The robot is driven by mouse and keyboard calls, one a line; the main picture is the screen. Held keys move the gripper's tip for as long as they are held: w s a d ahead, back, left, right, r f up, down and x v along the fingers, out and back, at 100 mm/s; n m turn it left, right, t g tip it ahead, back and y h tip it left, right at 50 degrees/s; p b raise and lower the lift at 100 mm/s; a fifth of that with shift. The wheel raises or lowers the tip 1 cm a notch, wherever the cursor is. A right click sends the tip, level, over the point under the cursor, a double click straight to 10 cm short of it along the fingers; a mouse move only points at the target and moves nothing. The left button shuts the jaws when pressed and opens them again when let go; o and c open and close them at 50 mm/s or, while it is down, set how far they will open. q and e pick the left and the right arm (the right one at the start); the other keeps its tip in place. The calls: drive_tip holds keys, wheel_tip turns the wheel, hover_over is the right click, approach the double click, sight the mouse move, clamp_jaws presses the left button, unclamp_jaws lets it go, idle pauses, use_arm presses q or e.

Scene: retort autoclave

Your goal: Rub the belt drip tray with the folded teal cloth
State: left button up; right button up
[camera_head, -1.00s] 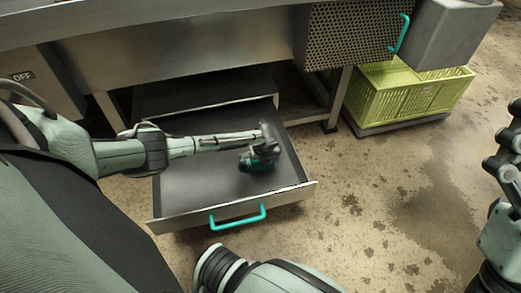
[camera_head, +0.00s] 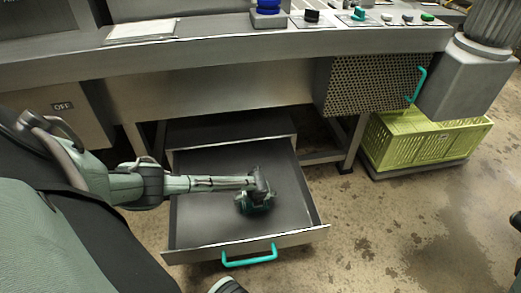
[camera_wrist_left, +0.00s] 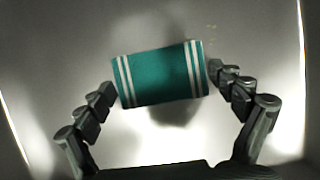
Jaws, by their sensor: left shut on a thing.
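The belt drip tray (camera_head: 203,228) is a grey, drawer-like tray pulled out from under the machine, with a teal front handle (camera_head: 249,257). My left gripper (camera_head: 258,197) is low inside it, right of its middle. It is shut on the folded teal cloth (camera_wrist_left: 160,76), which has white stripes near both ends. In the left wrist view the fingers (camera_wrist_left: 163,80) grip the cloth from two sides over the pale tray floor. I cannot tell whether the cloth touches the floor. Only a dark sliver of my right gripper (camera_head: 516,223) shows at the right edge.
The machine frame and counter (camera_head: 240,50) overhang the tray's back. A perforated guard (camera_head: 365,85) with a teal handle is right of it. A yellow-green crate (camera_head: 420,142) stands on the floor at right. Wet, spotted floor (camera_head: 400,225) lies open at front right.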

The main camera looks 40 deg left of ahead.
sight(244, 204)
use_arm(q)
drive_tip(key=shift+s+a+p, duration=0.55)
drive_tip(key=shift+s+a, duration=0.1)
drive_tip(key=shift+s, duration=0.25)
drive_tip(key=shift+s+a+p, duration=0.3)
drive_tip(key=shift+s+a, duration=0.35)
drive_tip(key=shift+s, duration=0.05)
drive_tip(key=shift+f, duration=0.15)
drive_tip(key=shift+w, duration=0.15)
